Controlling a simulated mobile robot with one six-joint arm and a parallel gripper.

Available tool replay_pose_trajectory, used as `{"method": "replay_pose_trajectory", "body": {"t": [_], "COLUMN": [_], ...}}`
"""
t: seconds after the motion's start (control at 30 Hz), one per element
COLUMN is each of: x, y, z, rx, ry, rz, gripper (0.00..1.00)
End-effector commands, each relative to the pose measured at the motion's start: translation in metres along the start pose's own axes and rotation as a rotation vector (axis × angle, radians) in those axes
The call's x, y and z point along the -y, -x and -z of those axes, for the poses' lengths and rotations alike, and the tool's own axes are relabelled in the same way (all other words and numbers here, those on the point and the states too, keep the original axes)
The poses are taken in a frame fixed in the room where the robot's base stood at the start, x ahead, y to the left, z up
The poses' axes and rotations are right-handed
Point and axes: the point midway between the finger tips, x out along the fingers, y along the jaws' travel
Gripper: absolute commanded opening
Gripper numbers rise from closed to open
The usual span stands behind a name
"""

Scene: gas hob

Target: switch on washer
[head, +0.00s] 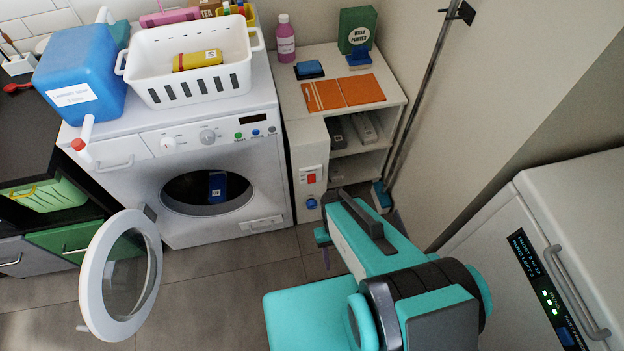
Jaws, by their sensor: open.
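The white washer (182,226) stands at the left with its round door (92,290) swung wide open. A blue item with a label (218,187) is inside the drum. The front panel has two round knobs, one near the middle (208,136) and one further left (168,145), a small dark display (252,119), and a green button (238,136) beside a blue button (256,133). My gripper (345,232) is right of the washer, in front of the shelf unit, apart from the buttons. It is open, largely hidden behind my teal arm.
A white basket (190,92) and a blue detergent jug (80,72) sit on the washer. The shelf unit (294,143) at right carries a red switch (312,176). A pole (425,85) leans by the wall. A white appliance (580,215) stands at right.

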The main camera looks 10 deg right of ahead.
Motion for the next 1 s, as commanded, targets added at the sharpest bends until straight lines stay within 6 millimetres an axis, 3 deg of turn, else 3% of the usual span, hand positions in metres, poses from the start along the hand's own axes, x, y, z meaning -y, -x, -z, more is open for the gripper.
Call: {"method": "replay_pose_trajectory", "body": {"t": [0.03, 0.27, 1.0], "x": [0.000, 0.000, 0.000], "y": [0.001, 0.014, 0.121], "z": [0.000, -0.007, -0.063], "rx": [0.000, 0.000, 0.003], "ry": [0.000, 0.000, 0.001], "rz": [0.000, 0.000, 0.000], "gripper": [0.38, 0.00, 0.00]}}
